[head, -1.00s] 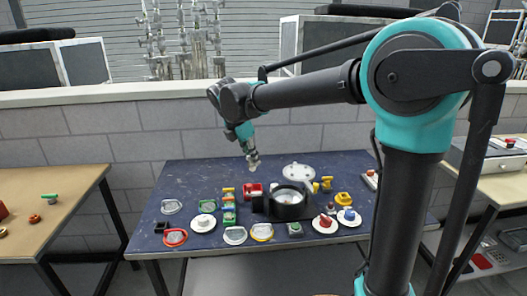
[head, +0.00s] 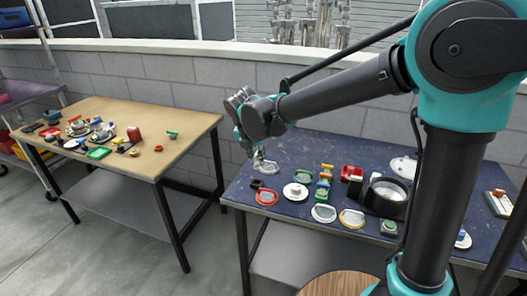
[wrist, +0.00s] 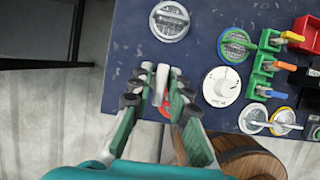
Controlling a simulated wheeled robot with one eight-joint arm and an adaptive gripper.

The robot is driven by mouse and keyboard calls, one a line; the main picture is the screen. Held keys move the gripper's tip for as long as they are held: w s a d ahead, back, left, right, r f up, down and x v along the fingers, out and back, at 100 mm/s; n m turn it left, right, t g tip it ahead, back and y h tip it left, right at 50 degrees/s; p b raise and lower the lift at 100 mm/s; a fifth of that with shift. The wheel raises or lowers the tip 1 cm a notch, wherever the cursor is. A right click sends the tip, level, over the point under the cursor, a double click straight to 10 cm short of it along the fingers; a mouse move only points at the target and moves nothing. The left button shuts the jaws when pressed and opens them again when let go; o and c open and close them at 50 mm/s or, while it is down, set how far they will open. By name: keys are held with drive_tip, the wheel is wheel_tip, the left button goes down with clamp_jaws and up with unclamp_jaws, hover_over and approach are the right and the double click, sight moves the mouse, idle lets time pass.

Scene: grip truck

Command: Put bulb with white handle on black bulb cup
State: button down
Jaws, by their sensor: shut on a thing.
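My gripper (head: 262,165) hangs above the back left part of the dark blue table (head: 333,150). In the wrist view my gripper (wrist: 160,80) is shut on a pale, narrow piece, apparently the white handle (wrist: 161,84); the bulb below it is hard to make out. A small black block (head: 257,184) sits near the blue table's left edge; I cannot tell whether it is the black bulb cup. A large round black holder (head: 388,207) with a light inside stands further right on the same table.
Ringed discs, a white disc (head: 295,192) and coloured blocks (head: 323,184) crowd the blue table. A tan table (head: 130,115) at the left carries many small parts, with bare space at its right. A floor gap separates the tables.

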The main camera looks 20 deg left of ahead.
sight(255, 164)
drive_tip(key=shift+f, duration=2.45)
drive_tip(key=shift+f, duration=1.5)
idle(1.0)
drive_tip(key=c, duration=1.4)
unclamp_jaws()
drive_tip(key=shift+o, duration=0.2)
drive_tip(key=o, duration=0.3)
drive_tip(key=shift+r, duration=3.8)
drive_tip(key=shift+s, duration=0.1)
